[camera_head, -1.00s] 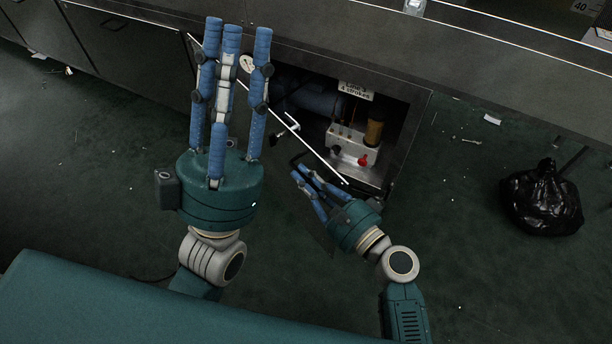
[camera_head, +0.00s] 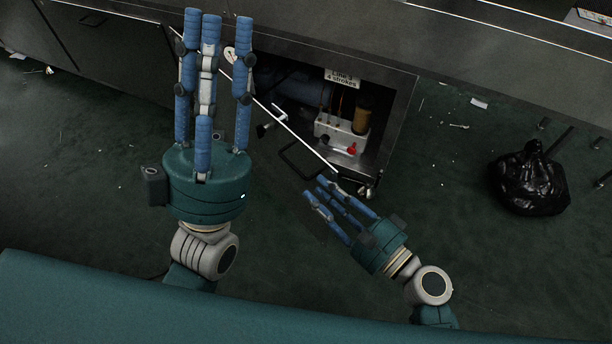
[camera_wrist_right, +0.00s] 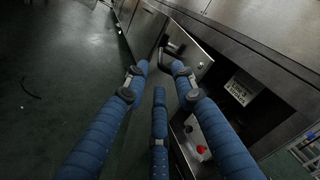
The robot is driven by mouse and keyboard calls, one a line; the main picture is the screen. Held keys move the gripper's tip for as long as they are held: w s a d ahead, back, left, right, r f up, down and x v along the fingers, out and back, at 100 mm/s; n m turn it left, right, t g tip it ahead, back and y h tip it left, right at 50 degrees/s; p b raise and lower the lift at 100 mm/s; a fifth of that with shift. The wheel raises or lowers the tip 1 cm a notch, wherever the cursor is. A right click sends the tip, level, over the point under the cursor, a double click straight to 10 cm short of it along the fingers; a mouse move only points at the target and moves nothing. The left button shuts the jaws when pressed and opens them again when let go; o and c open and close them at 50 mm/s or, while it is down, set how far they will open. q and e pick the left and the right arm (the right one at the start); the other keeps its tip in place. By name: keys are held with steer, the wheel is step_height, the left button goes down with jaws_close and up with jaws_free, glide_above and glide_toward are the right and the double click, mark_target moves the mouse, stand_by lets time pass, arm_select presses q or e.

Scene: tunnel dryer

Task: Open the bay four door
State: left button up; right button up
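The bay door (camera_head: 290,127) stands swung out from the cabinet, seen nearly edge-on from above as a thin pale top edge. Its black bar handle (camera_head: 292,165) is near the free end; a dark handle (camera_wrist_right: 174,47) also shows in the right wrist view. Behind the door, the bay (camera_head: 385,125) is exposed. My right gripper (camera_head: 320,192) is open and empty, just below and right of the handle, apparently apart from it. My left gripper (camera_head: 216,18) is open and empty, raised in front of the cabinet. Its fingers hide part of the cabinet front. No bay number is readable.
Inside the bay are a pale box (camera_head: 338,132) with a red knob, an amber cylinder (camera_head: 362,115) and a sign reading "4 strokes" (camera_head: 342,78). A black bag (camera_head: 530,180) lies on the floor at right. The floor between it and my right gripper is mostly clear.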

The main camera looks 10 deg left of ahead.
steer(key=shift+v, duration=1.55)
